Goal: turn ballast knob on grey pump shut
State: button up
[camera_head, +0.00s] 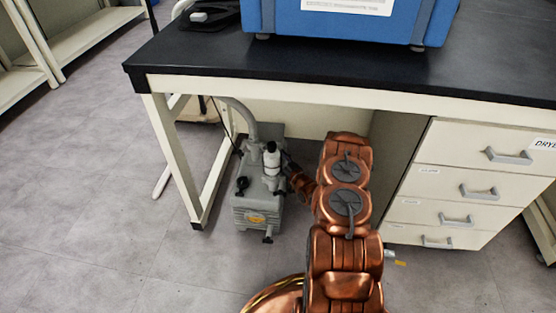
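The grey pump (256,212) stands on the floor under the black-topped bench, beside the bench's white front leg. A hose rises from its back. A dark knob (242,184) sits on its top at the left; I cannot tell for sure that it is the ballast knob. A white and black bottle-like part (271,160) stands on the pump's top. My copper arm reaches under the bench from the right. My gripper (286,166) is at the pump's right side, close to the bottle-like part. It is small, dark and partly hidden, so its fingers are not clear.
A drawer cabinet (470,180) is to the right. A blue machine (350,20) stands on the bench. The floor at left is clear.

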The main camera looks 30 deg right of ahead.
grip_shut()
dwell(0.4)
jog(key=shift+n+y+p, duration=0.3)
jog(key=shift+y+p, duration=0.1)
jog(key=shift+p, duration=0.05)
jog(key=shift+d+n+y, duration=0.1)
jog(key=shift+n+y, duration=0.2)
jog(key=shift+y, duration=0.2)
jog(key=shift+n+g+y+p, duration=0.3)
jog(key=shift+n+y+p, duration=0.35)
jog(key=shift+n+y, duration=0.4)
jog(key=y, duration=0.1)
jog(key=n+g+y+b, duration=0.1)
jog(key=n+y, duration=0.1)
jog(key=y, duration=0.1)
jog(key=shift+f, duration=0.25)
jog(key=shift+r+n+g+y+b, duration=0.1)
jog(key=shift+n+g+y+b, duration=0.75)
jog(key=shift+y+b, duration=0.15)
jog(key=shift+r+n+g+y, duration=0.1)
jog(key=shift+n+g+y, duration=0.25)
jog(key=shift+y, duration=0.2)
